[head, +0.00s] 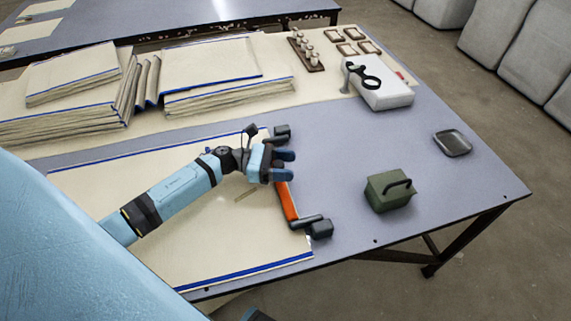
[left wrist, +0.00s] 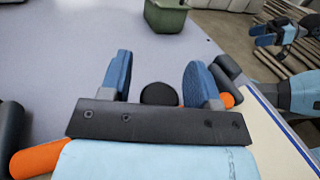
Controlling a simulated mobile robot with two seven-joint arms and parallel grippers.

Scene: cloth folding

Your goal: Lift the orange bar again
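The orange bar (head: 289,202) lies along the right edge of the cream cloth (head: 215,235), with black end pieces at both ends. My left gripper (head: 285,164) is over the bar's upper part and hides some of it. In the left wrist view its two blue fingers (left wrist: 158,76) stand apart, with a dark round piece between them. The orange bar (left wrist: 40,158) shows on both sides of the gripper there; its middle is hidden, and I cannot tell whether it touches the fingers. My right gripper (left wrist: 277,33) appears small at the upper right of that view, its opening unclear.
A green box with a handle (head: 389,190) stands right of the bar, with a small dark tray (head: 453,143) beyond it. Folded cloth stacks (head: 70,98) and a white box (head: 380,86) are at the back. The table (head: 345,165) between bar and green box is clear.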

